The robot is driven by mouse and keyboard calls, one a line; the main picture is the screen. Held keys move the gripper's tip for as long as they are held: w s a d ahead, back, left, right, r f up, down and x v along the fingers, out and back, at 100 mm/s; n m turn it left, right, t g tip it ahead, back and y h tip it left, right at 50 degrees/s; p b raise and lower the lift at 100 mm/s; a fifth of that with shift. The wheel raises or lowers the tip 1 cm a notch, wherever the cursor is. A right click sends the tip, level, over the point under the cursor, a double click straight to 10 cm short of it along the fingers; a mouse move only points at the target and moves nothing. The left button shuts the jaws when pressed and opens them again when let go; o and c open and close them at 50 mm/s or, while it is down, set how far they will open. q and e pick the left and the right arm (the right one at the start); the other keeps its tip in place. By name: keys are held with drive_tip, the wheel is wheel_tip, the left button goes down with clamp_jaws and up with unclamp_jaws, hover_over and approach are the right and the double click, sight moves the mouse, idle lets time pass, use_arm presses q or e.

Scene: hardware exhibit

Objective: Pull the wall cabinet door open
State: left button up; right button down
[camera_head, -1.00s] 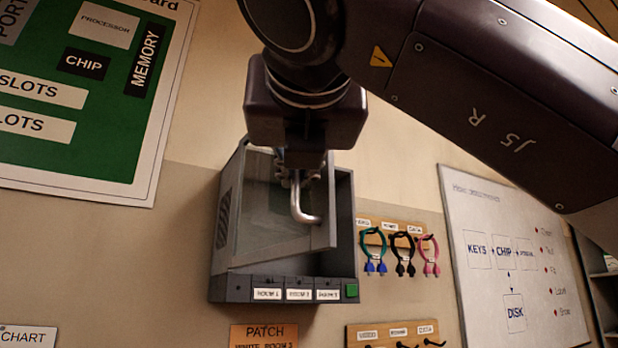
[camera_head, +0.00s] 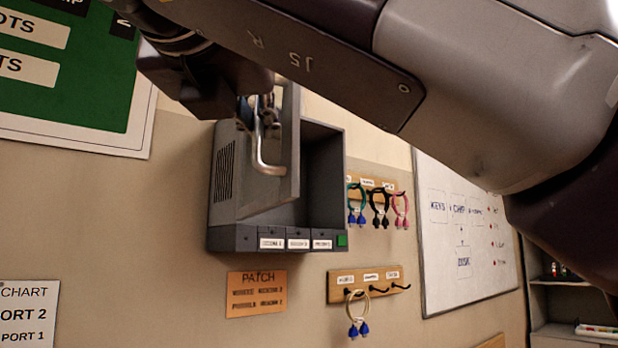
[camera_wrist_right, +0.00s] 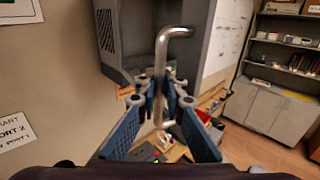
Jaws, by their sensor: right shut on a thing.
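The grey wall cabinet (camera_head: 223,190) hangs on the beige wall in the head view. Its door (camera_head: 288,165) stands wide open, swung out toward the left, and the cabinet's inside shows to the right of it. The door's bent metal handle (camera_head: 266,165) shows below my right gripper (camera_head: 266,118), which is shut on it. In the right wrist view the handle (camera_wrist_right: 163,60) runs between the blue fingers of the gripper (camera_wrist_right: 160,98). The fingertips are partly hidden in the head view. My left gripper is not in view.
Hook boards with coloured cables (camera_head: 375,206) and a pale cable (camera_head: 357,315) hang right of and below the cabinet. A whiteboard (camera_head: 465,235) and shelves are farther right. An orange patch sign (camera_head: 257,293) is below. My right arm crosses the top.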

drive_tip(key=c, duration=2.3)
unclamp_jaws()
drive_tip(key=shift+s, duration=0.1)
drive_tip(key=shift+c, duration=0.2)
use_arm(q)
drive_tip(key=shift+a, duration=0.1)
use_arm(e)
drive_tip(key=shift+s+r, duration=0.1)
drive_tip(key=shift+s, duration=0.1)
